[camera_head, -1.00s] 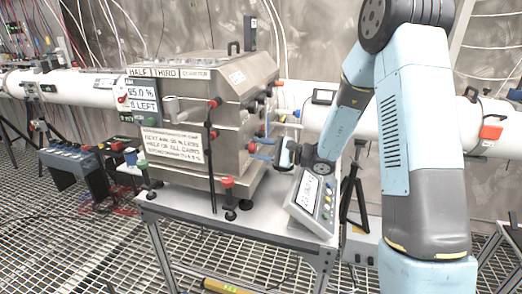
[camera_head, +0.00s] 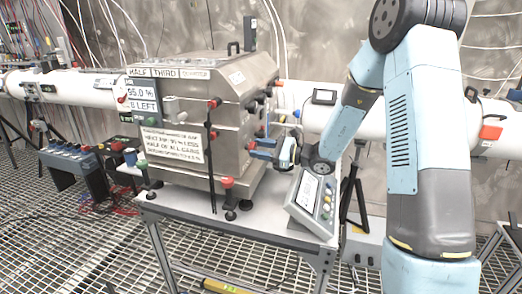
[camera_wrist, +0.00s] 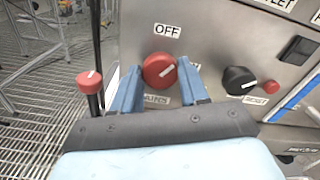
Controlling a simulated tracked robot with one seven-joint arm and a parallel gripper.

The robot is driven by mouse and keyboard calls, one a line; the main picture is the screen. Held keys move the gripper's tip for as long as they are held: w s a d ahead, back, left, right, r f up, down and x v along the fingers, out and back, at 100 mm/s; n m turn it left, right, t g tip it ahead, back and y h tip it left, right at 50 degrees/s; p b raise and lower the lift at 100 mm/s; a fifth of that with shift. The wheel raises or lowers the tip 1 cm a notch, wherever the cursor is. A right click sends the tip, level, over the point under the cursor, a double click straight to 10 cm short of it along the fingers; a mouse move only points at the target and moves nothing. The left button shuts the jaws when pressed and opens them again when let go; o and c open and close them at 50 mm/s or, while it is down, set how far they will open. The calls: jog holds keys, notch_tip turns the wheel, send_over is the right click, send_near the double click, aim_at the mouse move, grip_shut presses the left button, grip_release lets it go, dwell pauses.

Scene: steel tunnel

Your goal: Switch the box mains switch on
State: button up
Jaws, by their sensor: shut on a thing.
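The box (camera_head: 185,95) is a steel cabinet on a metal table. Its mains switch (camera_wrist: 159,70) is a round red knob with a white pointer line, under an OFF label (camera_wrist: 167,31). The pointer is tilted to the right and slightly up, not straight at OFF. A label below the knob is partly hidden by my finger. My gripper (camera_wrist: 160,85) has its blue fingers on either side of the knob and is shut on it. In the head view my gripper (camera_head: 258,149) is at the box's right side, and the knob cannot be made out there.
A black knob (camera_wrist: 239,80) and a small red button (camera_wrist: 271,87) sit right of the switch. A red-topped post (camera_wrist: 90,84) stands at left. A keypad console (camera_head: 314,200) lies on the table (camera_head: 250,222) below my wrist.

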jog(key=m, duration=1.1)
jog(key=shift+f, duration=0.2)
dwell(0.4)
jog(key=o, duration=1.1)
jog(key=shift+w+r, duration=0.1)
jog(key=shift+c, duration=0.2)
jog(key=v, duration=1.4)
